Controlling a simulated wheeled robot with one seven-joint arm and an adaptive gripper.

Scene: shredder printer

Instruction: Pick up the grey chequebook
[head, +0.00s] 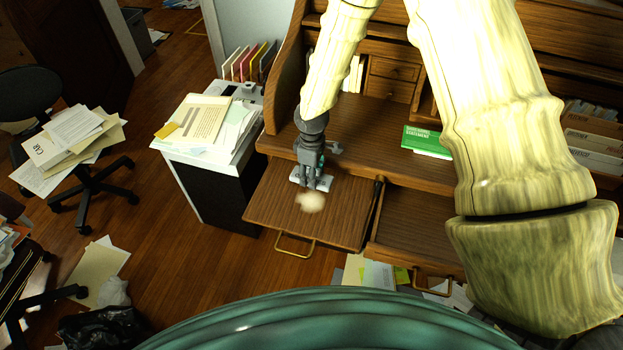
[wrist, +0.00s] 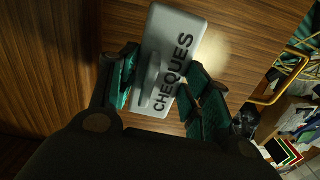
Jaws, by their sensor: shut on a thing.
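The grey chequebook (wrist: 185,42) is a pale grey slab with "CHEQUES" printed on it and a raised grip on one side. In the wrist view it lies between the two green-padded fingers of my gripper (wrist: 160,92). The fingers are shut on it. In the head view my gripper (head: 317,182) points down over the pulled-out wooden board of the desk, and the chequebook (head: 296,181) shows as a small pale edge beside the fingers. Most of it is hidden there by the fingers. I cannot tell whether it touches the board.
The pull-out board (head: 340,215) has a brass handle (head: 295,248) at its front. A green booklet (head: 425,140) lies on the desk top to the right. A paper-covered cabinet (head: 170,158) stands left. Papers litter the floor, and an office chair (head: 80,185) stands further left.

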